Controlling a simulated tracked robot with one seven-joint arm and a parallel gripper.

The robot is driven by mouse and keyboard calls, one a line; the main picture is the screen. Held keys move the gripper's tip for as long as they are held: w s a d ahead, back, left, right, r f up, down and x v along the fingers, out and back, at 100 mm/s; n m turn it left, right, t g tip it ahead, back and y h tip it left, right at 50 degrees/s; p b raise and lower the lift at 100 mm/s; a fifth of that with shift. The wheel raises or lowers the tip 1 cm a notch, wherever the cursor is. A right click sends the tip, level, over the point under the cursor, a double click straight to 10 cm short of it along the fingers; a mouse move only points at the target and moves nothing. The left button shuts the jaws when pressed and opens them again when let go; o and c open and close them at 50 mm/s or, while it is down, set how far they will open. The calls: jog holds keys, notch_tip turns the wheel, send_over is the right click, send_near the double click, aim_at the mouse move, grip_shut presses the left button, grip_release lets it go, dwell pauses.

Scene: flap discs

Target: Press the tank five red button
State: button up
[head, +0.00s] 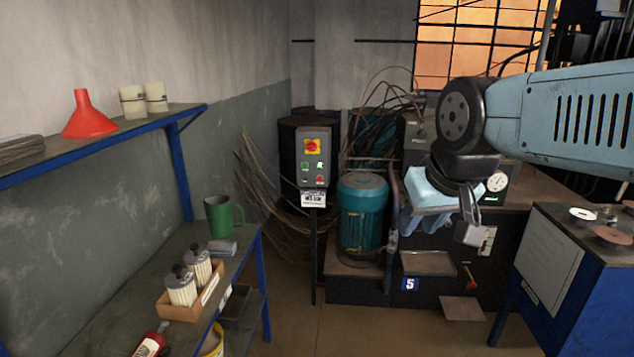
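A grey control box (314,157) stands on a post left of centre. On its face are a red-and-yellow switch (313,146), green buttons (305,166) and a small red button (320,180) near the bottom. A teal cylinder (362,218) stands upright just right of the box. My gripper (440,226) hangs from my arm right of the cylinder, apart from the box in the picture. Its fingers are small and partly hidden, so their opening is unclear. I see nothing held.
A bench at left carries a green mug (223,216) and white canisters in a wooden box (183,306). A shelf above holds a red funnel (83,114). A blue cabinet (566,279) stands at right. Loose cables (266,205) lie behind the post. Floor is clear at front centre.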

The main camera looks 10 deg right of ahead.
grip_shut()
dwell(1.4)
